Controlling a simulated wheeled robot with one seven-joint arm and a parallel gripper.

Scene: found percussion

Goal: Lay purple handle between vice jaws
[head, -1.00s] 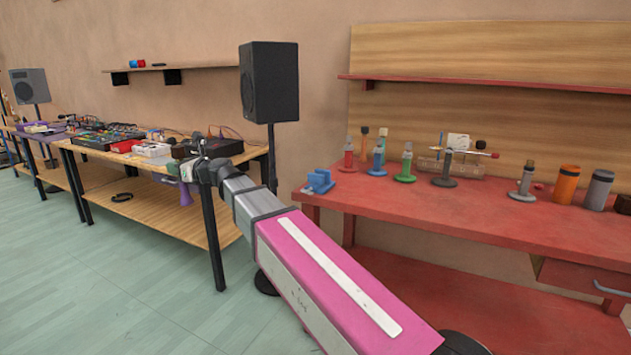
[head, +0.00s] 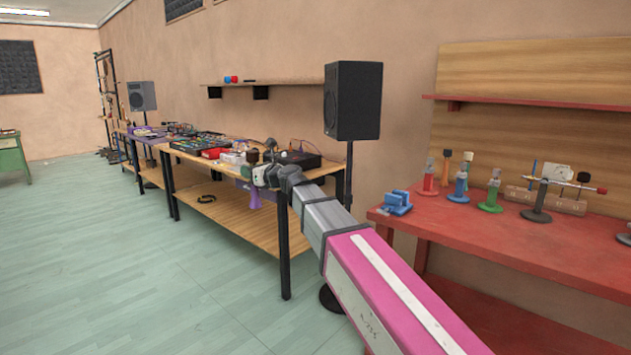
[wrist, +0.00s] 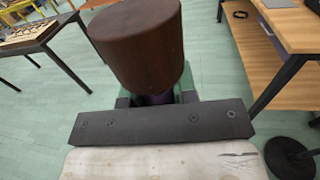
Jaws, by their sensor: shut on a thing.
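My gripper (head: 256,174) is in front of the wooden tables in the head view. It is shut on the purple handle (head: 254,196), which hangs below it with a flared lower end. In the wrist view, a dark brown wooden cylinder (wrist: 138,45) sits above the green fingers (wrist: 158,98). A little purple shows between the fingers, and the cylinder hides most of the grip. The small blue vice (head: 397,203) stands at the left end of the red bench, well to the right of my gripper. Its jaw gap is too small to make out.
The red bench (head: 470,238) also carries several coloured stands and a rack. A black speaker (head: 352,100) on a pole stands between it and the wooden table (head: 225,212), which bears electronic gear. Green floor (head: 110,270) is open at left.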

